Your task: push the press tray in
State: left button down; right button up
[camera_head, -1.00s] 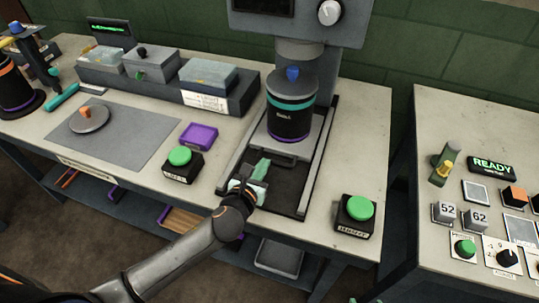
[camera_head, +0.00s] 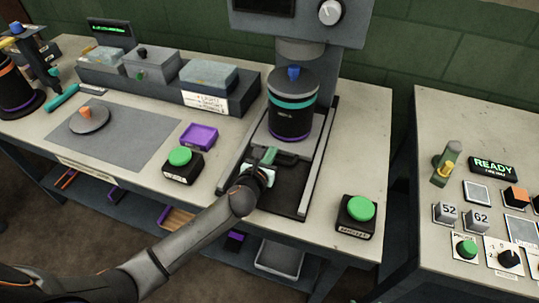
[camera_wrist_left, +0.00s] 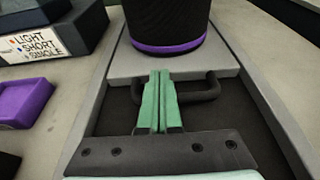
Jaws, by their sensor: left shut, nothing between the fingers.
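The press tray (camera_head: 309,137) is a grey plate with a dark bar handle (camera_wrist_left: 208,90) on its front edge. It sits between two grey rails, below the press head. A black cylinder (camera_head: 291,122) with a teal and a purple band stands upright on it. My left gripper (camera_head: 268,156) is at the tray's front, over the dark bed. In the left wrist view its green fingers (camera_wrist_left: 160,76) are shut together and empty. Their tips are at the tray's front edge, between the handle's ends; I cannot tell whether they touch. My right gripper is not in view.
The press (camera_head: 302,22) stands behind the tray. Black boxes with green buttons stand left (camera_head: 181,163) and right (camera_head: 356,215) of the rails. A purple dish (camera_head: 198,136) lies left. The dark bed (camera_head: 290,193) in front of the tray is otherwise clear.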

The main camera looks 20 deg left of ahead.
aim_at(278, 138)
pick_arm(q)
jog(key=w, duration=0.4)
jog(key=shift+w+d, duration=0.1)
jog(key=shift+w, duration=0.25)
jog(key=shift+r, duration=0.15)
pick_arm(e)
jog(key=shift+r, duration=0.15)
